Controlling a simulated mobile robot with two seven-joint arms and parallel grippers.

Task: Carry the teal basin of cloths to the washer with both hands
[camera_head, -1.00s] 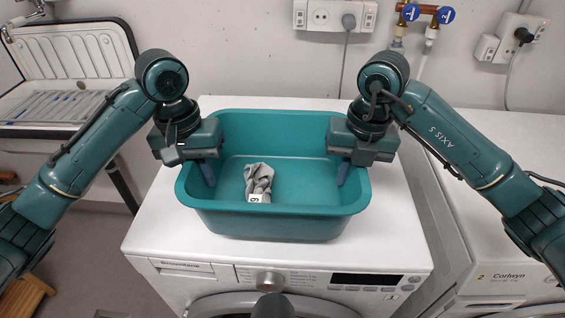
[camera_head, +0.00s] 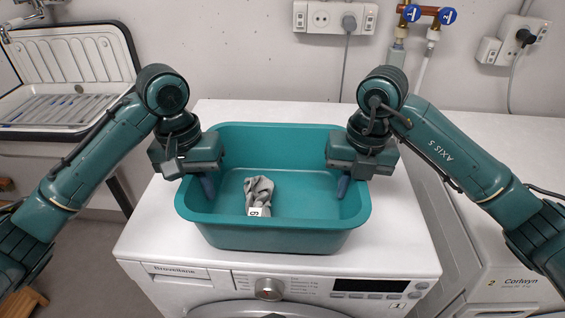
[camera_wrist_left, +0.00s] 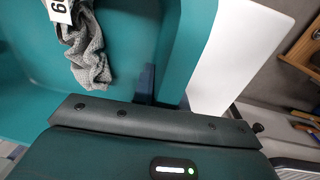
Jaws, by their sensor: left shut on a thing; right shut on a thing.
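The teal basin (camera_head: 285,238) is over the top of the white washer marked 1 (camera_head: 150,235), level, near its front edge. I cannot tell whether it touches the top. A grey cloth (camera_head: 259,190) with a white number tag lies crumpled inside. It also shows in the left wrist view (camera_wrist_left: 88,50). My left gripper (camera_head: 207,186) is shut on the basin's left wall, with a finger inside. My right gripper (camera_head: 343,186) is shut on the right wall, also with a finger inside. In the left wrist view the basin's rim (camera_wrist_left: 180,50) runs up from my gripper (camera_wrist_left: 160,88).
A second white washer (camera_head: 505,285), marked 2, stands at the right. A sink with a ribbed drainboard (camera_head: 70,65) is at the back left. The washer top behind the basin is clear.

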